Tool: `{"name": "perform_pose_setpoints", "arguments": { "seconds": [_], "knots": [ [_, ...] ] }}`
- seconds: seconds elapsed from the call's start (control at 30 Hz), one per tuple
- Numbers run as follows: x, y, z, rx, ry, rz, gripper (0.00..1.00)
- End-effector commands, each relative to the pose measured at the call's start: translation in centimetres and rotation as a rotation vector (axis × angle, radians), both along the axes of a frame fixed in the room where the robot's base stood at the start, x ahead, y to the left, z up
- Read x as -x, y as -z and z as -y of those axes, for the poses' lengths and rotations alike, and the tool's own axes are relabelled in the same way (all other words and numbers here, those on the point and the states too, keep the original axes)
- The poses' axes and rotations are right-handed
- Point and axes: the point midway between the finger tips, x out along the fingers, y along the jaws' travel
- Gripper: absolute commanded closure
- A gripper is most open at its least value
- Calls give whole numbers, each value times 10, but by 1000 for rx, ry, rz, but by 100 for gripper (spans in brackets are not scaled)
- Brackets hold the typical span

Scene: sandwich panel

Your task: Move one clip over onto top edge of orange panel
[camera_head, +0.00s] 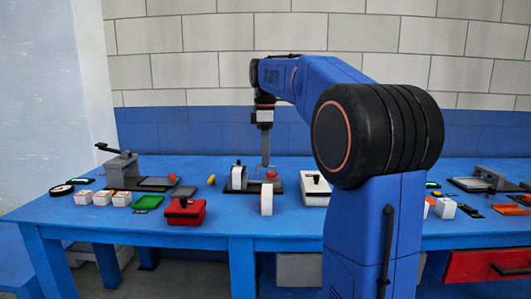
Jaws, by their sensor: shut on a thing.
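My gripper (265,162) points straight down over the middle of the blue table. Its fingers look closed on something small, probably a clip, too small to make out. A small red piece (271,175) shows just below or beside the fingertips, near a thin frame on a dark base. I cannot tell whether they touch. I cannot surely pick out the orange panel or its top edge. A flat orange piece (510,209) lies at the far right of the table.
The blue table (130,232) holds a white upright block (267,201), a red box (184,212), a white box with a black knob (316,190), a green tray (148,202) and several white cubes at left. Grey devices stand at both ends. My arm hides the table right of centre.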

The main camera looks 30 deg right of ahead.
Motion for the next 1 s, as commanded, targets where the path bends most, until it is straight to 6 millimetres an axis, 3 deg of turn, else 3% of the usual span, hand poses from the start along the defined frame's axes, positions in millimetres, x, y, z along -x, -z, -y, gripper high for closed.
{"name": "perform_pose_setpoints", "arguments": {
  "seconds": [0.7,1.0],
  "knots": [
    [0,43,0,0,0,0,100],
    [0,51,0,0,0,0,100]
  ]
}}
